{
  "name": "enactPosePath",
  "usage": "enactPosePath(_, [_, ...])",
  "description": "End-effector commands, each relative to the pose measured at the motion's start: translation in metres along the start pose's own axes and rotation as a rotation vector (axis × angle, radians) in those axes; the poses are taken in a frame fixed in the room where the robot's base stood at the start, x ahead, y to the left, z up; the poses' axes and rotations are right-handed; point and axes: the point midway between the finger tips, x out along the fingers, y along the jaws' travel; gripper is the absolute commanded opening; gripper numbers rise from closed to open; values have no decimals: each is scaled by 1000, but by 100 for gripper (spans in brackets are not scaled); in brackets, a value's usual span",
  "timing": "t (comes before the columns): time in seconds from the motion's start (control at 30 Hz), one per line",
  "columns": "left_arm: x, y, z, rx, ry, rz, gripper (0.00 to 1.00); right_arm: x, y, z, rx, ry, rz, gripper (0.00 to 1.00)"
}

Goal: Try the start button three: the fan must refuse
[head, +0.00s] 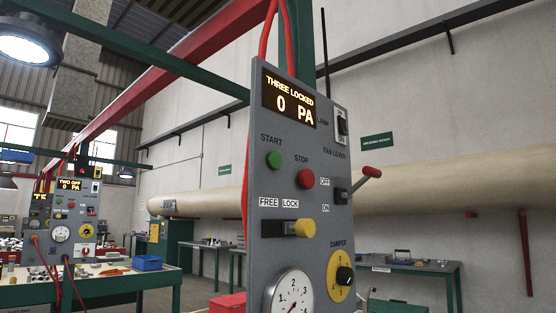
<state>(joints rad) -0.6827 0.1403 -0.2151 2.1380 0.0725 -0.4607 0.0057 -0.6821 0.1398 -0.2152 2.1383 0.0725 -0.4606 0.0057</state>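The grey control panel for three (262,230) hangs on a green post in the middle of the head view. Its display (288,100) reads "THREE LOCKED 0 PA". The green start button (274,159) is at the upper left of the panel, left of the red stop button (306,179). The fan lever (367,174) with a red knob sticks out right, near the OFF label. The yellow slider knob (305,229) is at the LOCK end of the FREE/LOCK bar. A damper dial (343,275) and a gauge (291,295) sit below. Neither gripper shows.
A second panel (70,215) at far left reads "TWO OFF 0 PA", above a green-edged bench (105,285) with a blue bin (147,263). A beige duct (430,180) runs along the wall behind. Another bench (412,266) stands at right. The space before the panel looks clear.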

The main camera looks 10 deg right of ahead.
Motion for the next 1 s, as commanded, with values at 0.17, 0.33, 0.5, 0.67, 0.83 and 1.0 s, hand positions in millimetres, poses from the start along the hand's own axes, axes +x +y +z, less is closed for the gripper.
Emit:
enactPosePath(0.17, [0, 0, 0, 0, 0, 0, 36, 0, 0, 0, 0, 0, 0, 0])
enactPosePath(0.33, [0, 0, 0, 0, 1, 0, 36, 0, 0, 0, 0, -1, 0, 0])
enactPosePath(0.5, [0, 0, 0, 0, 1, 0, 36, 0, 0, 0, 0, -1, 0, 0])
enactPosePath(0.67, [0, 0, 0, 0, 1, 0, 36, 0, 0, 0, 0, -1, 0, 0])
enactPosePath(0.83, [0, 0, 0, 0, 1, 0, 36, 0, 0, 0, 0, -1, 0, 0])
enactPosePath(1.0, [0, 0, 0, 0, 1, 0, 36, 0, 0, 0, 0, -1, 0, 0])
